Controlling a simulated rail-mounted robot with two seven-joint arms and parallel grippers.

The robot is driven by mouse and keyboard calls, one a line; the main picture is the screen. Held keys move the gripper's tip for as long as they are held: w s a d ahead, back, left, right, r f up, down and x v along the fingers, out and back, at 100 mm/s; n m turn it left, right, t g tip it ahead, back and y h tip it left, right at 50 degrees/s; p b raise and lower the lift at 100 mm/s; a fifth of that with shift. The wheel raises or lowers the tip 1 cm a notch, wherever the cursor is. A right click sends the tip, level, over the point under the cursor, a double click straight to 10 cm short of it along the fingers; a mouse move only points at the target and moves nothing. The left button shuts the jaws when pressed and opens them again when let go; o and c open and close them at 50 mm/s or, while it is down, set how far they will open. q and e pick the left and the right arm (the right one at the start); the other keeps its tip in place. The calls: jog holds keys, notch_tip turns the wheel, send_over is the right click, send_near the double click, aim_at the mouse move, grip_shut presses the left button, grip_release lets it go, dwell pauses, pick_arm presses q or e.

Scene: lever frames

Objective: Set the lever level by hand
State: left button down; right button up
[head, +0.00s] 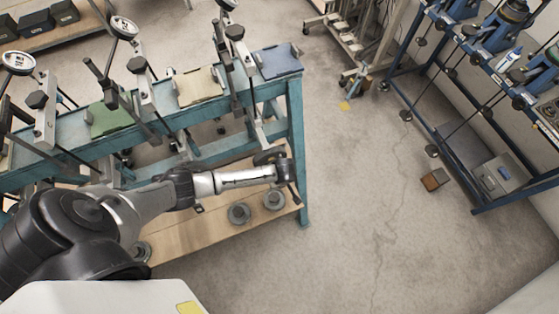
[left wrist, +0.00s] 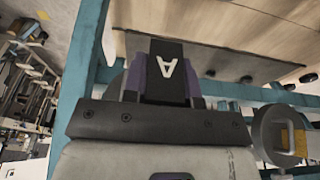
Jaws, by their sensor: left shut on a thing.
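Several lever frames stand in a row along a teal bench (head: 160,128) in the head view, with pale uprights, black knobs and dark bars. The nearest one to the bench's right end (head: 236,62) stands between a cream plate and a blue plate. My left gripper (head: 277,160) is at the bench's right end, in front of its near side and above the lower shelf. Whether the block belongs to a lever is not clear. My right gripper is not in view.
Grey round weights (head: 238,214) lie on the wooden lower shelf (head: 190,232). A teal leg (head: 298,150) stands close to the gripper. A blue rack (head: 440,120) and a small brown block (head: 434,180) are at the right. The floor between is clear.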

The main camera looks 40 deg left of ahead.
pick_arm(q)
jog(key=shift+w, duration=0.1)
jog(key=c, duration=1.1)
grip_release()
jog(key=shift+o, duration=1)
jog(key=v, duration=1.3)
jog(key=shift+r, duration=0.4)
jog(key=shift+d, duration=0.1)
